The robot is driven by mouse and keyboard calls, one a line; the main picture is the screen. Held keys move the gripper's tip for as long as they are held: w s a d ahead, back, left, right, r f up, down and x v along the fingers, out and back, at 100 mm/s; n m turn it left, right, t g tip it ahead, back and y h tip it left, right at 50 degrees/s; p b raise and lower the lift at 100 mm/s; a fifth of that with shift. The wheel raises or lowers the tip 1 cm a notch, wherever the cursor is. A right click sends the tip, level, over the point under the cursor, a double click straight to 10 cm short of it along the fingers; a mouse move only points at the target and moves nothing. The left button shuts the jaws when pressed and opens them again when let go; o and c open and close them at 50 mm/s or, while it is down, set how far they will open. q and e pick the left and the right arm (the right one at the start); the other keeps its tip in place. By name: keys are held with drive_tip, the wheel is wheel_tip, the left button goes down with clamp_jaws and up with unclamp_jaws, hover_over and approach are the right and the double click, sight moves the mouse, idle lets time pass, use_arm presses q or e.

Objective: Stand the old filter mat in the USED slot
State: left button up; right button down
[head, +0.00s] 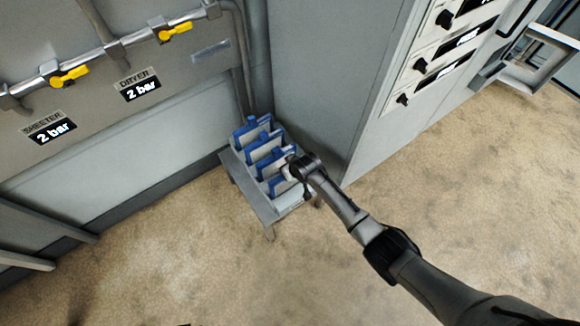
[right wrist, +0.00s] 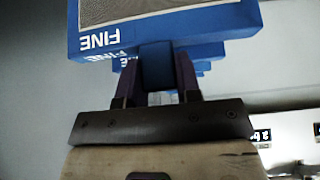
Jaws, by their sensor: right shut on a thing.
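My right gripper (head: 288,168) is over the near part of a small grey rack (head: 246,192) in the head view. In the right wrist view my right gripper (right wrist: 157,72) is shut on the blue tab of a blue-framed mat (right wrist: 175,25) with a grey mesh face. The mat reads FINE. In the head view several blue-framed mats (head: 262,147) stand in a row in the rack. The arm partly covers the nearest ones, so I cannot tell how deep the held mat sits or in which slot. No USED label is readable. My left gripper is not in view.
A grey wall panel (head: 100,170) with yellow valves (head: 70,77) and pressure labels stands behind the rack on the left. A tall grey cabinet (head: 325,80) with black knobs is close on its right. The speckled floor (head: 180,270) in front is clear.

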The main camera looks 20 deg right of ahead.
drive_tip(key=c, duration=1.2)
unclamp_jaws()
drive_tip(key=o, duration=0.5)
drive_tip(key=shift+c, duration=0.2)
drive_tip(key=shift+s+r+p, duration=0.1)
drive_tip(key=shift+r+p, duration=0.25)
drive_tip(key=p+v, duration=0.7)
drive_tip(key=v, duration=0.6)
drive_tip(key=shift+d, duration=0.1)
